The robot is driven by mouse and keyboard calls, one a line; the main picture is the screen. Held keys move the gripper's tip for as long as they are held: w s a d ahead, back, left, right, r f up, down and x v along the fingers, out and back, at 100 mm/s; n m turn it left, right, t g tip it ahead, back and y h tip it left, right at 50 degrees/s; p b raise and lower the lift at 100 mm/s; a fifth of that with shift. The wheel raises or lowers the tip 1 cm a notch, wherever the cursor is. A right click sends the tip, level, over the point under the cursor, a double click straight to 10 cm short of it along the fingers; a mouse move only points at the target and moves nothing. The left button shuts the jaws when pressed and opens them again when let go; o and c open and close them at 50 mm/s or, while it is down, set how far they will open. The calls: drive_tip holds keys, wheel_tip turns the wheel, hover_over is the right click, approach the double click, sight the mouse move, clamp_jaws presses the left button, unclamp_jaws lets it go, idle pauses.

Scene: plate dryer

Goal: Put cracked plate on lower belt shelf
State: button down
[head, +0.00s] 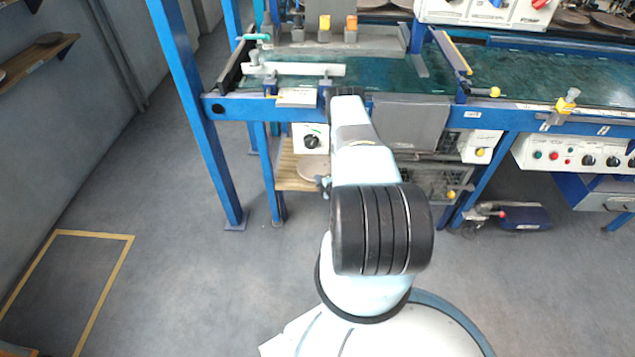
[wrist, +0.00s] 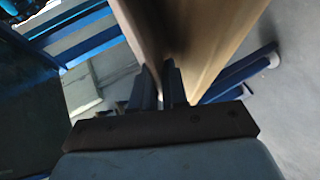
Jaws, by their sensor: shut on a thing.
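My gripper (wrist: 159,80) is shut on a tan-brown thing, which I take to be the cracked plate (wrist: 205,45). It rises from between the fingers and fills the upper middle of the wrist view. In the head view a round, tan plate (head: 311,168) shows beside the end of my arm, partly hidden by it. The wooden lower belt shelf (head: 290,181) is under the belt, left of my arm. The plate overlaps the shelf in the picture; I cannot tell whether it touches the shelf. No crack can be made out.
The green belt (head: 380,75) runs above the shelf on a blue frame, with a blue post (head: 195,110) at the left. A control box (head: 311,138) hangs just above the shelf. A grey panel (head: 410,122) and wire baskets (head: 425,185) stand right of my arm.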

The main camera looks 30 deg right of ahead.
drive_tip(key=c, duration=1.4)
unclamp_jaws()
drive_tip(key=v, duration=1.2)
